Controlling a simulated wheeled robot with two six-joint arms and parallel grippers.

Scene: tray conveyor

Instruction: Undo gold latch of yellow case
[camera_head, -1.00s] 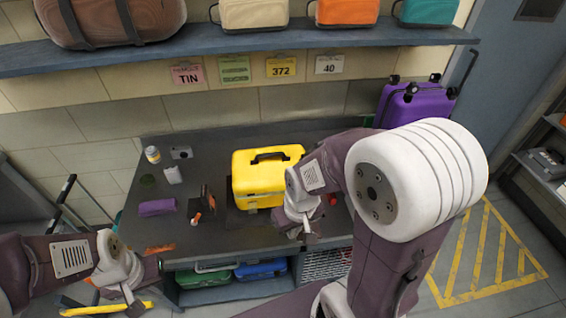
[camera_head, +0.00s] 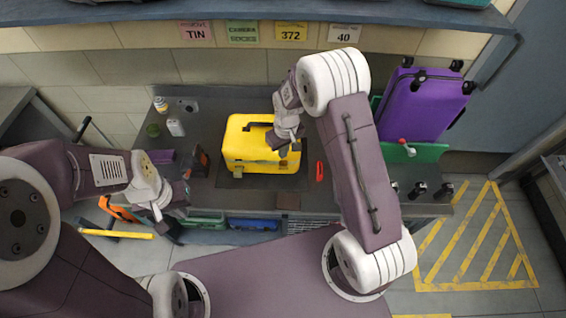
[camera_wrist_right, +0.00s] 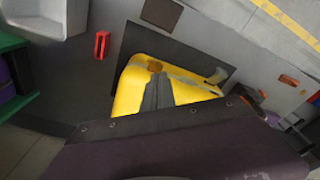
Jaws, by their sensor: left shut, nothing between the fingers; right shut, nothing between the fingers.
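The yellow case (camera_head: 240,150) stands closed on the dark workbench, with a dark handle on its lid. It also shows in the right wrist view (camera_wrist_right: 128,92), partly covered by my own wrist. A small gold-brown round piece (camera_wrist_right: 155,67) on the case there may be the gold latch; its state cannot be told. My right gripper (camera_head: 282,151) is shut and empty at the case's right side, overlapping it in the head view; contact cannot be told. My left gripper (camera_head: 158,212) is shut and empty, left of the case near the bench's front edge.
A purple suitcase (camera_head: 420,104) stands at the right.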

